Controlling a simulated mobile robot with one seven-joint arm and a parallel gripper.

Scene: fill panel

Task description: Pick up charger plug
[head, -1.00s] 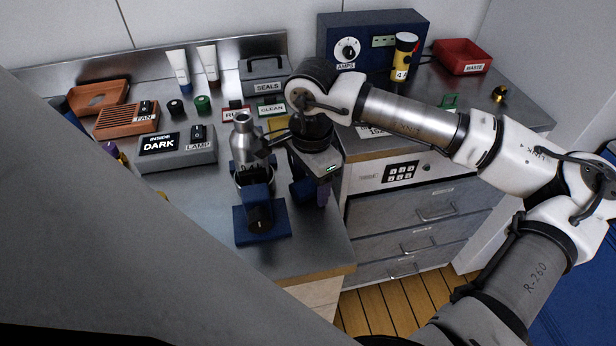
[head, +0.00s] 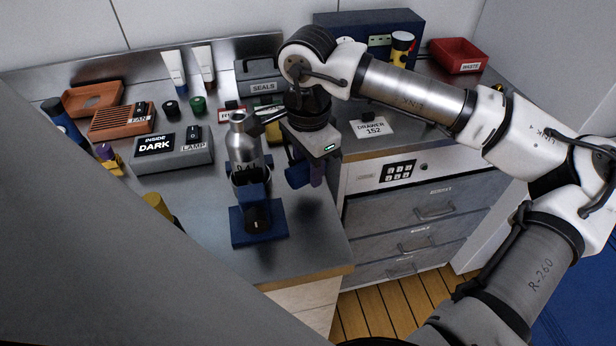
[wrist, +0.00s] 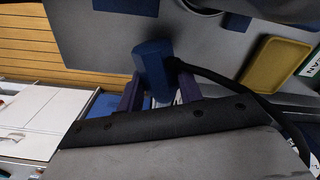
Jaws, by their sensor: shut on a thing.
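The charger plug is a blue block with a black cable leaving its side; it shows in the wrist view (wrist: 153,62) between my purple fingertips. In the head view the blue plug (head: 297,172) hangs below my gripper (head: 312,177), over the right part of the grey bench. My gripper, also in the wrist view (wrist: 158,94), is shut on the plug. The fingers cover part of the plug, and the far finger is mostly hidden in the head view.
A metal bottle (head: 240,145) stands in a blue holder (head: 258,226) just left of my gripper. A lamp box (head: 174,152) is farther left. A yellow tray (wrist: 275,64) lies near the cable. Drawers (head: 415,215) are at right. The front bench is clear.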

